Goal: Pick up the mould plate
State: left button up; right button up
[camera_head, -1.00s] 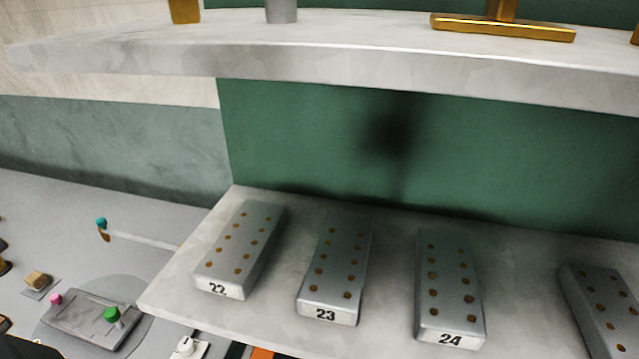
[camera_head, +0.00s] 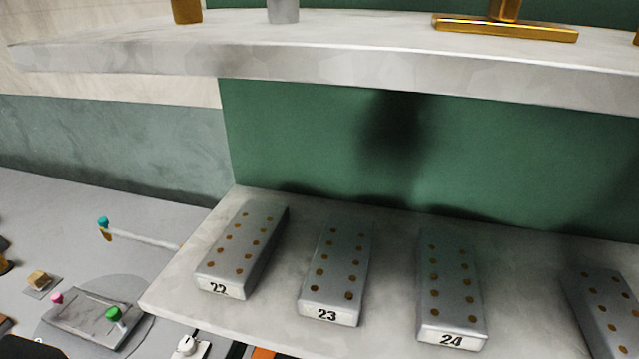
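Several grey mould plates with rows of brown holes lie on a pale lower shelf (camera_head: 185,290). The plate labelled 22 (camera_head: 243,247) is at the left, plate 23 (camera_head: 336,270) is beside it, and plate 24 (camera_head: 451,290) is farther right. Another plate (camera_head: 606,305) is cut off at the right edge, its label out of view. The plates lie flat and apart from each other. Neither of my grippers can be made out in the head view.
A pale upper shelf (camera_head: 330,62) overhangs the plates, carrying a gold T-shaped piece (camera_head: 505,27) and other blocks. A green panel (camera_head: 300,140) closes the back. At lower left are a grey pad with pink and green knobs (camera_head: 90,318) and a small tan block (camera_head: 39,279).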

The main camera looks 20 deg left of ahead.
aim_at(233, 268)
jog(key=j+z, duration=0.15)
jog(key=j, duration=0.65)
jog(key=j+z, duration=0.2)
jog(key=j, duration=0.55)
jog(key=k+j+z, duration=0.15)
jog(key=j, duration=0.6)
